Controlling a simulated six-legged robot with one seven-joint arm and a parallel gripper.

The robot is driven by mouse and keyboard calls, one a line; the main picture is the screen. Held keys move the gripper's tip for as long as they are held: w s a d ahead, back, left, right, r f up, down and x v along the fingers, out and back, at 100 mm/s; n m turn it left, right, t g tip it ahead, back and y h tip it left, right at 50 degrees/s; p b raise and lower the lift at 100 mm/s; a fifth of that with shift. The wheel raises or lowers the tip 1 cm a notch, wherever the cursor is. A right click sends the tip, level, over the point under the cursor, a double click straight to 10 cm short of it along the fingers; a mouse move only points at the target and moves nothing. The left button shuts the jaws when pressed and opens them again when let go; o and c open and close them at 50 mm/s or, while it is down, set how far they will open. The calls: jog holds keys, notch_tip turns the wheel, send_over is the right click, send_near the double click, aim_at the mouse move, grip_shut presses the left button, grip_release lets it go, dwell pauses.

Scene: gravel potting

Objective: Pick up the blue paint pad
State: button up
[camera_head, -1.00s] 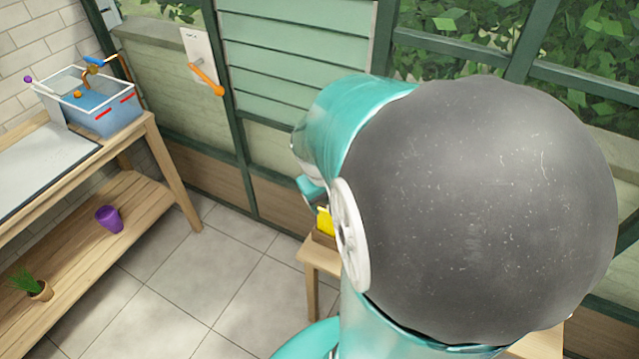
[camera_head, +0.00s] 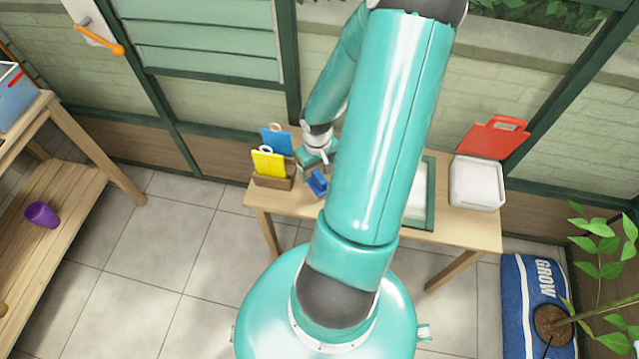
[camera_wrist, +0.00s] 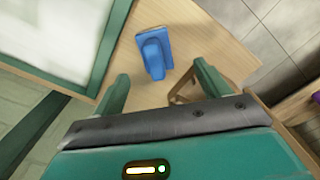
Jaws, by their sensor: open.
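The blue paint pad (camera_wrist: 154,52) lies on the wooden table, with its raised handle toward the camera in the wrist view. In the head view the blue pad (camera_head: 317,183) sits near the table's front edge, right of the wooden holder. My gripper (camera_wrist: 162,85) is open and empty, its two green fingers spread apart. In the wrist view the pad lies beyond the fingertips, roughly between their lines and apart from them. In the head view my gripper (camera_head: 318,163) is close behind the pad, and my arm hides part of the table.
A wooden holder (camera_head: 272,180) with a yellow card (camera_head: 268,163) and a blue card (camera_head: 277,141) stands left of the pad. A green-framed white panel (camera_wrist: 68,35) lies on the table.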

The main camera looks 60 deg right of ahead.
aim_at(318, 178)
notch_tip(318, 178, down, 4)
jog(key=f, duration=0.3)
jog(key=d+f, duration=0.1)
jog(key=f, duration=0.1)
jog(key=c, duration=1.1)
jog(key=shift+c, duration=0.2)
jog(key=shift+a+r, duration=0.1)
jog(key=shift+r, duration=0.15)
